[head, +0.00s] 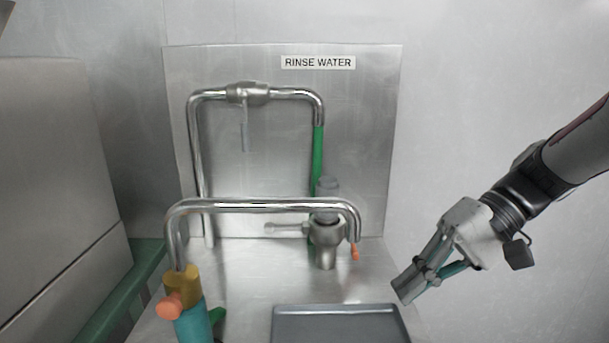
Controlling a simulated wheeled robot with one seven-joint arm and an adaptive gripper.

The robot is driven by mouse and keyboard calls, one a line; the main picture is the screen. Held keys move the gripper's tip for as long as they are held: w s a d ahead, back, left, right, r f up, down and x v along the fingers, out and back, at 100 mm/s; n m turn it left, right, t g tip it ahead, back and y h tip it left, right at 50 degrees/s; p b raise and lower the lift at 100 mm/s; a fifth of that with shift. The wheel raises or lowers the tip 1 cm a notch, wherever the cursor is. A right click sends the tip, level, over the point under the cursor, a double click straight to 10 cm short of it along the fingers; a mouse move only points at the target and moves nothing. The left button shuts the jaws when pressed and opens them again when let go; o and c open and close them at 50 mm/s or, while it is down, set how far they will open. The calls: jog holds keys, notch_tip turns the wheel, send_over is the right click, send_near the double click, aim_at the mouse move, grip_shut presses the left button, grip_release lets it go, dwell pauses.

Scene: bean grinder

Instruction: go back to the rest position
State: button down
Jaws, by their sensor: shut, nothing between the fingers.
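My gripper (403,291) is at the right of the head view, at the end of my arm that comes in from the right edge. It points down and to the left, and its fingers are shut with nothing between them. It hangs in front of the pale wall, near the right side of the steel counter. Its fingertips show just above and beside the right end of a grey tray (338,309). I cannot tell the exact gap between them.
A steel counter (250,270) carries bent metal pipes (262,206), a valve fitting (326,240) and a green hose (318,160). An orange-knobbed teal and yellow fitting (190,300) stands front left. A "RINSE WATER" label (318,62) is on the back panel. A large steel box (55,190) fills the left.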

jog(key=s+h, duration=0.1)
jog(key=s, duration=0.3)
jog(key=s+a+h, duration=0.1)
jog(key=s+h, duration=0.1)
jog(key=s, duration=0.2)
jog(key=s+h, duration=0.2)
jog(key=s, duration=0.2)
jog(key=shift+a+r+n, duration=0.1)
jog(key=shift+a+n, duration=0.05)
jog(key=shift+n, duration=0.25)
jog(key=s+d+f+t+h, duration=0.2)
jog(key=s+d+h, duration=0.25)
jog(key=s, duration=0.45)
notch_tip(320, 180, up, 27)
jog(key=t+p, duration=0.4)
jog(key=p, duration=2.2)
jog(key=shift+d, duration=0.45)
jog(key=shift+r, duration=0.1)
